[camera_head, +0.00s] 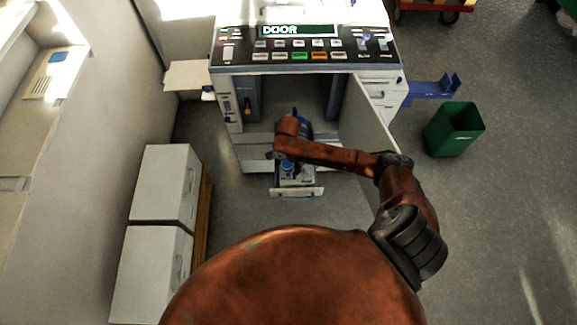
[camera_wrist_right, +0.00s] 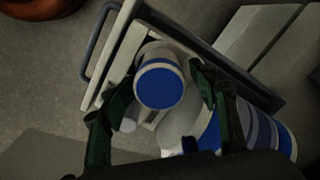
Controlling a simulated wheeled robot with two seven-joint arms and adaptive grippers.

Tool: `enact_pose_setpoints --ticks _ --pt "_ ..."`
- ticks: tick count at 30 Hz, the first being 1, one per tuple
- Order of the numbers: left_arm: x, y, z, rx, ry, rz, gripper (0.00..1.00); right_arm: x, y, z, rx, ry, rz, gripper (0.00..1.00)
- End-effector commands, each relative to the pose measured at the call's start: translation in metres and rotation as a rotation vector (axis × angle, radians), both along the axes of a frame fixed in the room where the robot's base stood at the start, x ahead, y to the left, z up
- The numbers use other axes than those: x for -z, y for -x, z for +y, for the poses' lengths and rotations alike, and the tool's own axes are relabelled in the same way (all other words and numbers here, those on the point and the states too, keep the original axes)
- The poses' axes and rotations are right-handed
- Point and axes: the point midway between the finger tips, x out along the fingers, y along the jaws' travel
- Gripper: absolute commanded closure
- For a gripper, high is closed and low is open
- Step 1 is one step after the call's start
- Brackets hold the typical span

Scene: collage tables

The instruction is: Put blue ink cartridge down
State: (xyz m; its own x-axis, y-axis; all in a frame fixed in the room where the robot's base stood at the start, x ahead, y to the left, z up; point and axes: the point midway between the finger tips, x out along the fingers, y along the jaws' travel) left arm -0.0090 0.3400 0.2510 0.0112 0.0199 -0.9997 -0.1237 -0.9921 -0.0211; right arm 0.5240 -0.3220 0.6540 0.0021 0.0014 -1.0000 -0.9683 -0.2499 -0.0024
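A blue ink cartridge, a white cylinder with a blue end (camera_wrist_right: 161,86), stands in a pulled-out tray (camera_wrist_right: 118,62) low at the front of the printer. Its blue top (camera_head: 287,166) also shows in the head view. My right gripper (camera_wrist_right: 163,82) is over it, its dark green fingers spread on either side with narrow gaps at the tips. In the head view the right gripper (camera_head: 290,152) is largely hidden by its own arm. A second, blue-and-white striped cylinder (camera_wrist_right: 262,136) lies beside it, partly hidden by the gripper. My left gripper is out of view.
The printer (camera_head: 305,68) shows "DOOR" on its display. Its front door (camera_head: 368,115) is open on the right, beside my arm. White boxes (camera_head: 160,185) stand at left. A green bin (camera_head: 455,130) is at right.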

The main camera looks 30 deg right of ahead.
Motion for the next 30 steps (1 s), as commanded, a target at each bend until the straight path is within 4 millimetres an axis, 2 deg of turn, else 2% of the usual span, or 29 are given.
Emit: enact_pose_setpoints --ticks 5,11,15,21,30 --pt "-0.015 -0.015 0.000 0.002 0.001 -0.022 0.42 -0.039 -0.001 0.000 0.000 -0.001 -0.005 0.46" --pt "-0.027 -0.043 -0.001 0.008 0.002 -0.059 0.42 -0.080 -0.001 0.000 0.000 0.000 -0.004 0.46" --pt "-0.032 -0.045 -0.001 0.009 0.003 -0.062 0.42 -0.100 0.000 0.000 0.000 0.000 -0.002 0.46" --pt "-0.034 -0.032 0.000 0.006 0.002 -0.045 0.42 -0.111 0.000 0.000 0.000 0.000 -0.001 0.46" --pt "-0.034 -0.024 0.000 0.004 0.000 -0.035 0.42 -0.111 0.000 0.000 -0.001 0.000 -0.001 0.46"
